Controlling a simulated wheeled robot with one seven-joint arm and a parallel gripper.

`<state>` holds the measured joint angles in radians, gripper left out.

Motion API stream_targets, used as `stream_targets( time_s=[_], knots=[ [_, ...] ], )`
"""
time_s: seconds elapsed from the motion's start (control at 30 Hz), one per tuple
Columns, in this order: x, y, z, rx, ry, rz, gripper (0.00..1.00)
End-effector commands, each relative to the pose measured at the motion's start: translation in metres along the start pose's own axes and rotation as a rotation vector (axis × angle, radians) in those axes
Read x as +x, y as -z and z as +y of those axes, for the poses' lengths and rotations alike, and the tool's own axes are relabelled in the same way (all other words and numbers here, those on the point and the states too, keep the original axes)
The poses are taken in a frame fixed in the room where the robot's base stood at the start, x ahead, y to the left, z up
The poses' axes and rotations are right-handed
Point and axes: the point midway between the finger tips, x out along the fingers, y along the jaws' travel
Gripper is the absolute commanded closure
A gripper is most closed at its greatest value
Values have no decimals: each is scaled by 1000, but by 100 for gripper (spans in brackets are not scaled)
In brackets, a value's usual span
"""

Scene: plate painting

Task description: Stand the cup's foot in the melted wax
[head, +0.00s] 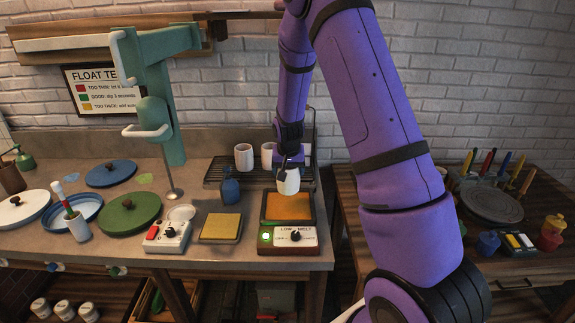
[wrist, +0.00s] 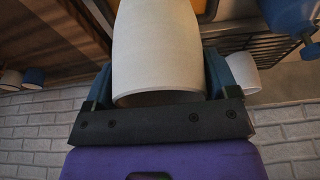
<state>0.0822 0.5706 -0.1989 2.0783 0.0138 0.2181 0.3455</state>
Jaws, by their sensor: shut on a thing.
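My gripper (head: 288,164) is shut on a white cup (head: 288,183), with its fingers on either side of the cup's wall. In the wrist view the cup (wrist: 158,50) has its open rim toward my palm, and its foot is cut off by the top edge. In the head view the cup's lower end overlaps the back part of the square pan of orange melted wax (head: 288,208). The cup looks close above the wax; I cannot tell whether its foot touches it. The pan sits on the "LOW MELT" heater (head: 288,239), whose green light is lit.
A wire rack (head: 222,178) with white cups (head: 243,157) stands behind the pan. A green stand (head: 165,110) rises farther left.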

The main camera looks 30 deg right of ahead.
Motion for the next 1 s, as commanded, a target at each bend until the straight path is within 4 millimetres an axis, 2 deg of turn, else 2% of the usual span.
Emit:
stream_targets(
  time_s=[0.6,1.0],
  knots=[
    [50,-15,1,1,-1,-1,52],
    [65,-20,0,0,0,1,52]
  ],
)
